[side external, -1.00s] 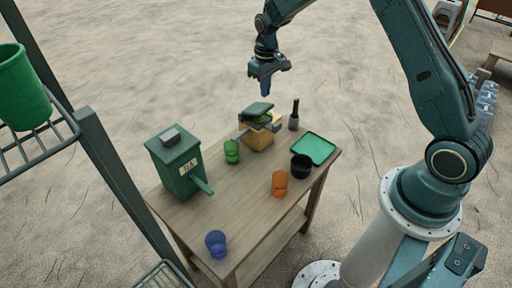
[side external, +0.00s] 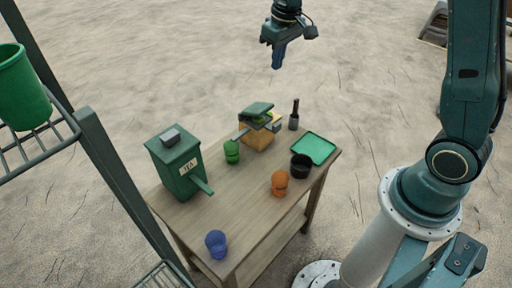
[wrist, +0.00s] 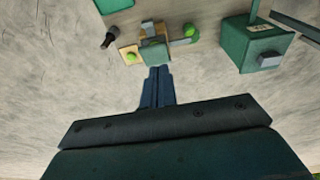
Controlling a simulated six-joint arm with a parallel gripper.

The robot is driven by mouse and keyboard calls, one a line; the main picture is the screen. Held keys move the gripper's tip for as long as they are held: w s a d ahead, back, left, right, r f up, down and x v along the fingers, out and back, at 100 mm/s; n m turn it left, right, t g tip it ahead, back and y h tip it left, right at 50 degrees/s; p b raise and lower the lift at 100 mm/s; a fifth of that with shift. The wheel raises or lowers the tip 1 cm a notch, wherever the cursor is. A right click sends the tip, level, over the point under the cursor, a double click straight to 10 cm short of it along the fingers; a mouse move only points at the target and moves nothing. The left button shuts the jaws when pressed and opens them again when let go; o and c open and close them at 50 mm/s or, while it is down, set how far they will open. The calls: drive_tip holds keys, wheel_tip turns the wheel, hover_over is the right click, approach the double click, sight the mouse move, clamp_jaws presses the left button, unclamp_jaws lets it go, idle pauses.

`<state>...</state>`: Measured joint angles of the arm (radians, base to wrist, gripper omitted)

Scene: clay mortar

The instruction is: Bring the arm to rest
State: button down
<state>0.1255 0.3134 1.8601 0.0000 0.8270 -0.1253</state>
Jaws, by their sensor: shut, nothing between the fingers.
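My gripper (side external: 279,54) hangs in the air at the top of the side external view, well above and behind the table (side external: 240,196). Its blue fingers are together with nothing between them. In the wrist view the closed fingers (wrist: 157,88) point toward the tabletop things. Nothing touches the gripper.
On the table stand a green labelled box (side external: 176,163), a green cup (side external: 232,152), an orange cup (side external: 279,183), a blue cup (side external: 216,244), a black bowl (side external: 301,166), a green tray (side external: 313,148), a dark bottle (side external: 294,115) and a wooden box with a green lid (side external: 257,134). A rack (side external: 100,150) stands left.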

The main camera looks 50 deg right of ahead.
drive_tip(key=s+a+r+t, duration=0.2)
drive_tip(key=s+a+r, duration=0.1)
drive_tip(key=s+r, duration=0.75)
drive_tip(key=s+a+t, duration=0.2)
drive_tip(key=s, duration=1.3)
drive_tip(key=shift+s+a+f, duration=0.25)
drive_tip(key=shift+s+f, duration=0.1)
drive_tip(key=shift+f, duration=0.1)
